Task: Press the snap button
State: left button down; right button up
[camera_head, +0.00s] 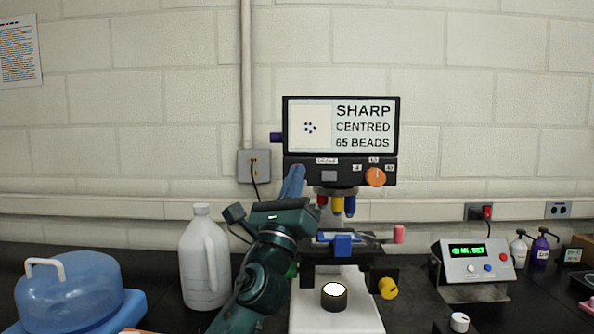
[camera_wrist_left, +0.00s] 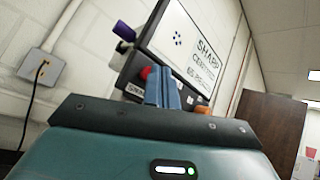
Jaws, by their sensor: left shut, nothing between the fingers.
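The microscope's screen unit (camera_head: 340,140) reads "SHARP, CENTRED, 65 BEADS". Its lower control panel (camera_head: 345,184) has a grey button (camera_head: 329,175) under a "SCALE" label and an orange knob (camera_head: 375,177). My left gripper (camera_head: 293,178) is shut and empty, its blue fingers pointing up in front of the panel's left end, left of the grey button. In the left wrist view a round red button (camera_wrist_left: 146,72) shows just left of the blue fingertips (camera_wrist_left: 162,72); the head view has it hidden behind the fingers. I cannot tell if they touch. My right gripper is not in view.
Below the screen are coloured objectives (camera_head: 337,205), a stage with a blue clip (camera_head: 343,244), a yellow knob (camera_head: 388,288) and a white-topped black cylinder (camera_head: 334,296). A white jug (camera_head: 204,258) stands left of my arm. A control box (camera_head: 474,262) stands at right.

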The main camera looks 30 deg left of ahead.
pick_arm(q)
jog(key=shift+w+a, duration=0.15)
jog(key=shift+w, duration=0.1)
dwell(0.3)
dwell(0.4)
jog(key=shift+s+d, duration=0.4)
jog(key=shift+s, duration=0.25)
jog(key=shift+p, duration=0.3)
jog(key=s+d, duration=0.1)
jog(key=s+p, duration=0.1)
jog(key=s, duration=0.1)
jog(key=s+d, duration=0.1)
jog(key=shift+s+d, duration=0.15)
jog(key=shift+d, duration=0.15)
